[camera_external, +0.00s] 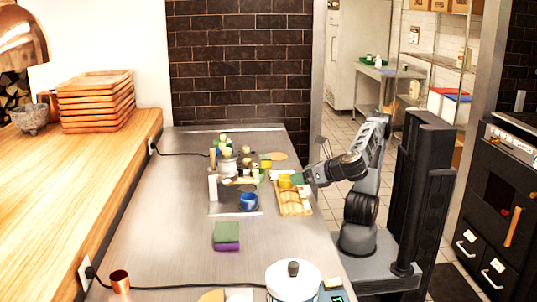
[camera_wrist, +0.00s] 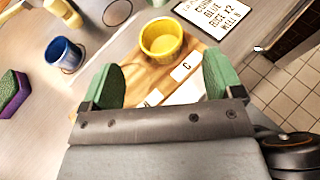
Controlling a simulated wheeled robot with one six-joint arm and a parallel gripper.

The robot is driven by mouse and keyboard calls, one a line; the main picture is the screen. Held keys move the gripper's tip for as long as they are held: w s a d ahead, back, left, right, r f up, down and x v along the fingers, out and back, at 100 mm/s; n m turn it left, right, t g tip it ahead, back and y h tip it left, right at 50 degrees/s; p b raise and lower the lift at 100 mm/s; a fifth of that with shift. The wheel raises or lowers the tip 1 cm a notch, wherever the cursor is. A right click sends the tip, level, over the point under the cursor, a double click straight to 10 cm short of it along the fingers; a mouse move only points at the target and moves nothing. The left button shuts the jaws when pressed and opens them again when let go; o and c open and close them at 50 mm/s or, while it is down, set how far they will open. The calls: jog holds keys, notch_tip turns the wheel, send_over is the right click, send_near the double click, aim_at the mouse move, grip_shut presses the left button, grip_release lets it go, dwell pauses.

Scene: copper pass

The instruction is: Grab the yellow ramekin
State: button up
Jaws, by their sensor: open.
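The yellow ramekin (camera_wrist: 162,40) sits upright on a wooden board (camera_wrist: 134,72) in the wrist view, beyond and between my fingertips. In the external view the yellow ramekin (camera_external: 285,181) is at the far end of the wooden board (camera_external: 296,208), partly covered by my fingers. My gripper (camera_wrist: 163,76) has green pads and is open, with nothing between its fingers. In the external view my gripper (camera_external: 298,178) reaches in from the right, close to the ramekin. I cannot tell whether a pad touches it.
A blue cup (camera_external: 249,201) stands left of the board. Several jars and bottles crowd behind it. A green and purple sponge (camera_external: 227,236) lies nearer the front. A printed card (camera_wrist: 217,20) lies right of the ramekin. A white pot (camera_external: 293,281) stands at the front edge.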

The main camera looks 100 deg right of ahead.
aim_at(287, 183)
jog(key=shift+b+x, duration=0.8)
jog(key=shift+x, duration=1.9)
jog(key=c, duration=1)
jog(key=shift+r, duration=0.1)
jog(key=shift+c, duration=0.2)
